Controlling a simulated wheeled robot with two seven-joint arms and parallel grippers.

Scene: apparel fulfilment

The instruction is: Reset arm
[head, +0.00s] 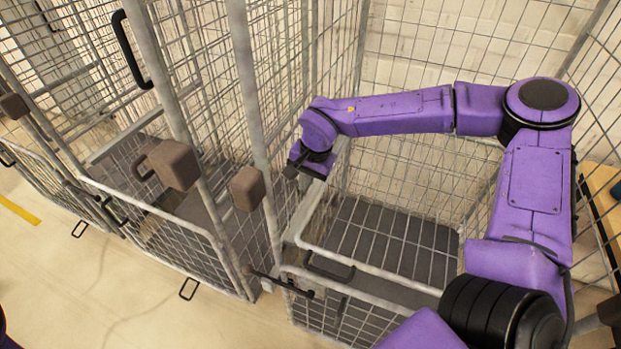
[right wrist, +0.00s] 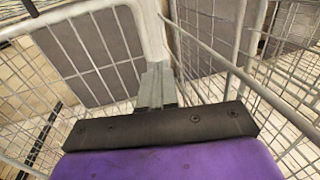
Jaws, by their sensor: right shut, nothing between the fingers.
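My right arm (head: 400,110) is purple. It reaches from the lower right, bends at the elbow and extends left over a wire roll cage (head: 385,240). My right gripper (head: 292,170) is at the cage's left side, near a grey upright post, and looks small and partly hidden by its own wrist. In the right wrist view the grey fingers (right wrist: 157,85) are together with nothing between them, close to a white-grey cage frame post. My left gripper is not in view; only a sliver of purple shows at the lower left corner of the head view.
More wire cages (head: 160,225) stand side by side to the left, with brown corner blocks (head: 172,164) on their posts. The cage mesh and posts surround the right forearm closely. Open pale floor (head: 110,290) lies in front at left. A wooden surface (head: 603,205) shows at the right edge.

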